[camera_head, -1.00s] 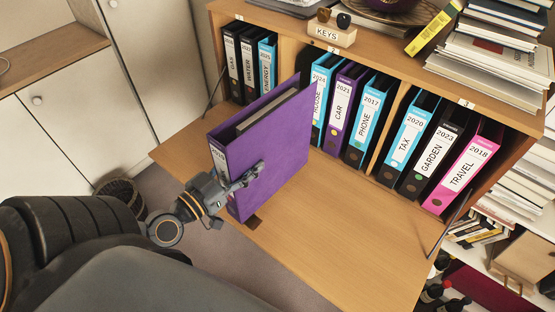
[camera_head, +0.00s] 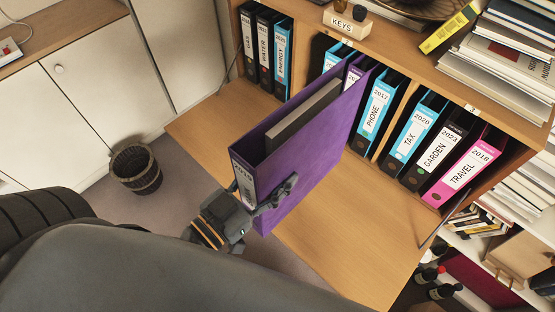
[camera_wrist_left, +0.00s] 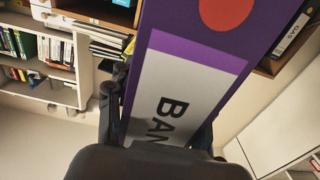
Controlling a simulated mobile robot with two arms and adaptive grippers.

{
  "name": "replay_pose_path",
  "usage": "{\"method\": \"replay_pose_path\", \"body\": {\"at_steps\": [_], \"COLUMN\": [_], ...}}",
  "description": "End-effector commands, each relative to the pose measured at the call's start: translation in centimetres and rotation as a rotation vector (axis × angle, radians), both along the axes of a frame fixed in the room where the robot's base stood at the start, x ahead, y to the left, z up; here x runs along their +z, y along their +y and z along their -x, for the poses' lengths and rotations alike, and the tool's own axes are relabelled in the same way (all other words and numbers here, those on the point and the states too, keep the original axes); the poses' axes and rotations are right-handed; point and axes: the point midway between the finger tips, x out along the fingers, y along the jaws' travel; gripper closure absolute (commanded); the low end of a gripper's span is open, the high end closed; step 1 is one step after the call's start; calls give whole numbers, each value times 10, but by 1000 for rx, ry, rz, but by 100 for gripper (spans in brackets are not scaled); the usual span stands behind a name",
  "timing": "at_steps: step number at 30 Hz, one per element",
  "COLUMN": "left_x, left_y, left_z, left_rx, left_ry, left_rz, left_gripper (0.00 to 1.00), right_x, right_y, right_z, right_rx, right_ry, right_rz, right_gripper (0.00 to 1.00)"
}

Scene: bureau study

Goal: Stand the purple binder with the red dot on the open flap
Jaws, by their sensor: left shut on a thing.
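The purple binder (camera_head: 330,135) is upright and slightly tilted in the head view, its spine towards me. In the left wrist view its spine (camera_wrist_left: 200,40) fills the middle, with a red dot and a white label starting "BAN". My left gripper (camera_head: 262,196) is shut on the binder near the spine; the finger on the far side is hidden. The open flap (camera_head: 355,250) lies flat below. The binder's lower spine end is over the flap's front edge; I cannot tell whether it touches the flap. My right gripper is not in view.
Several binders stand in the compartments behind, including the phone binder (camera_head: 373,108) and the pink travel binder (camera_head: 465,172). A gas binder (camera_head: 250,45) stands at the left. The flap is bare on both sides. A wicker basket (camera_head: 136,168) stands on the floor.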

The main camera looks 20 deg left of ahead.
Motion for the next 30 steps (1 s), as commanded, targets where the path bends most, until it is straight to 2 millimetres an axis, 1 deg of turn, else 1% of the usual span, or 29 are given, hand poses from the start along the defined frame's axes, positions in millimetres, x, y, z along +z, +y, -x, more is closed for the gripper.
{"method": "replay_pose_path", "body": {"at_steps": [3,5,6,13,15,19,22,26,30], "left_x": [-9,-9,-12,-35,-54,-73,-82,-86,-99], "left_y": [8,13,17,39,42,49,52,54,59], "left_z": [-18,-29,-38,-83,-91,-105,-112,-116,-125], "left_rx": [7,2,2,3,-1,0,1,1,1], "left_ry": [-15,-12,-12,-11,-9,-9,-9,-10,-10], "left_rz": [1,-3,-3,-2,-3,-1,0,2,-3], "left_gripper": [100,100,100,100,100,100,100,100,100], "right_x": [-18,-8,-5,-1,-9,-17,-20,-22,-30], "right_y": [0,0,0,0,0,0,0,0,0], "right_z": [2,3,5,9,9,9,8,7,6], "right_rx": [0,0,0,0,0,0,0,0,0], "right_ry": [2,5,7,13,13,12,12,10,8], "right_rz": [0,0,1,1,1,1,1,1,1], "right_gripper": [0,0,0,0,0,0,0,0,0]}}
